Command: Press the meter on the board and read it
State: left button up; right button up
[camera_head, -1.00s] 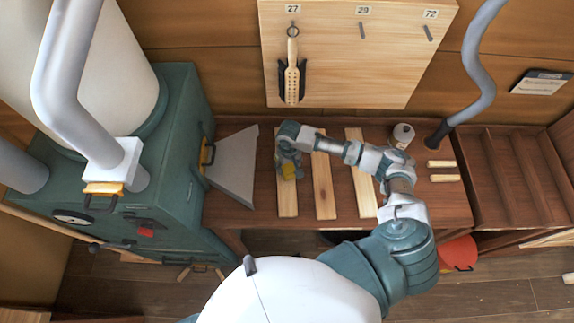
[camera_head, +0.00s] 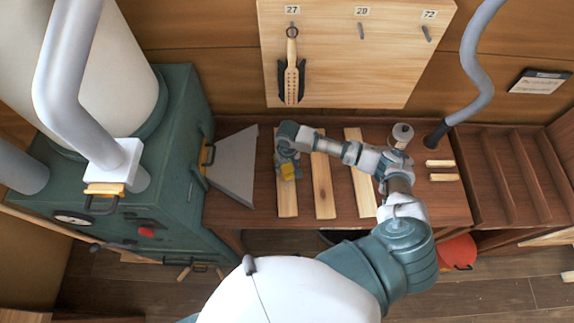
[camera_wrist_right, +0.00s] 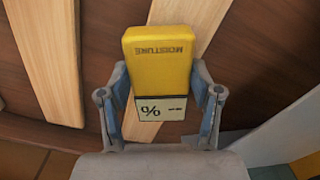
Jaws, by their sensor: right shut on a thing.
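A yellow moisture meter (camera_wrist_right: 158,55) is between the fingers of my right gripper (camera_wrist_right: 160,110) in the right wrist view. Its lettering appears upside down, and its pale display (camera_wrist_right: 160,108) shows "%" and a dash. In the head view my right gripper (camera_head: 286,165) is shut on the meter (camera_head: 288,172) over the leftmost pale board (camera_head: 287,200) on the bench. I cannot tell whether the meter's far end touches the board. My left gripper is not in view.
Two more pale boards (camera_head: 323,190) (camera_head: 361,185) lie to the right on the brown bench (camera_head: 240,215). A panel (camera_head: 350,70) with numbered pegs hangs behind. A green machine (camera_head: 175,190) stands at the left.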

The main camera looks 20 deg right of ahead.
jog(key=shift+a, duration=0.15)
jog(key=shift+a, duration=0.1)
jog(key=shift+a, duration=0.15)
jog(key=shift+d+p, duration=0.3)
jog(key=shift+p, duration=0.05)
jog(key=shift+a, duration=0.15)
dwell(0.6)
jog(key=shift+s+f+p, duration=0.1)
jog(key=shift+p, duration=0.45)
dwell(1.0)
jog(key=shift+s+f, duration=0.1)
jog(key=shift+f, duration=0.05)
dwell(1.2)
